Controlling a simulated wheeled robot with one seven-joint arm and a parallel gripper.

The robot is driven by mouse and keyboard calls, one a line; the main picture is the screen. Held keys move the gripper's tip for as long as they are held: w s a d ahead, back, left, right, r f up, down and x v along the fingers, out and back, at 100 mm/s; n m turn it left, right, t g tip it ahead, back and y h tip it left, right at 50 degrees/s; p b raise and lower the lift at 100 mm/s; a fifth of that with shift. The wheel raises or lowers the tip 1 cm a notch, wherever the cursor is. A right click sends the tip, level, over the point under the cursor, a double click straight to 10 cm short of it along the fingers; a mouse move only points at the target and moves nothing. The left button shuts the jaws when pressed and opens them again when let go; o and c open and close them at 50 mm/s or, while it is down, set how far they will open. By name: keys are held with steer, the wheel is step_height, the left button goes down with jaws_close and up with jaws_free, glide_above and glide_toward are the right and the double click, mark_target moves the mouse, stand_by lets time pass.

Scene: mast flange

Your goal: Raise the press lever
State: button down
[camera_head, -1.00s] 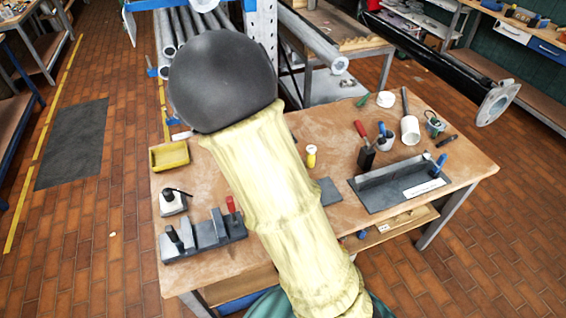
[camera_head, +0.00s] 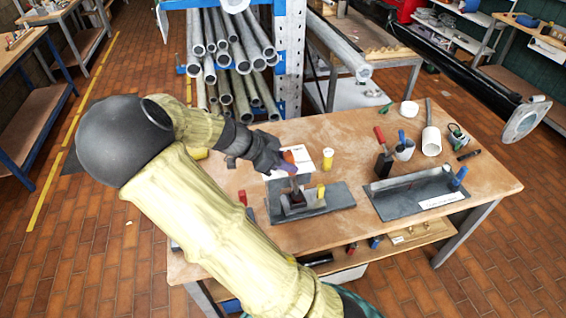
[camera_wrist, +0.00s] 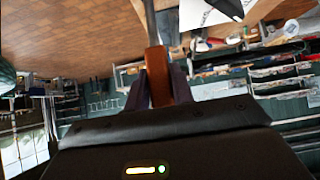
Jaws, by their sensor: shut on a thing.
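The press (camera_head: 338,198) stands on a dark base plate near the bench's front edge, with a small block and a yellow part on it. Its lever has an orange-brown grip (camera_head: 289,158) above the block; the wrist view shows this grip (camera_wrist: 159,88) with a thin rod running on from it. My gripper (camera_head: 281,165) is shut on the lever's grip, the fingers (camera_wrist: 160,86) lying on either side of it. The lever's exact angle is hard to tell, since my gripper hides part of it.
The wooden bench (camera_head: 470,205) carries a dark tray (camera_head: 415,190) on the right, a white cup (camera_head: 431,140), a red-handled tool (camera_head: 383,155) and a yellow bottle (camera_head: 327,159). A white sheet lies behind the lever. Pipes (camera_head: 240,60) fill the rack behind.

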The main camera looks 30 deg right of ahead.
steer(key=shift+w, duration=0.1)
steer(key=c, duration=1.2)
jaws_free()
steer(key=shift+a, duration=0.15)
steer(key=b+v, duration=0.3)
steer(key=v, duration=1.4)
steer(key=shift+a, duration=0.2)
steer(key=shift+r, duration=0.1)
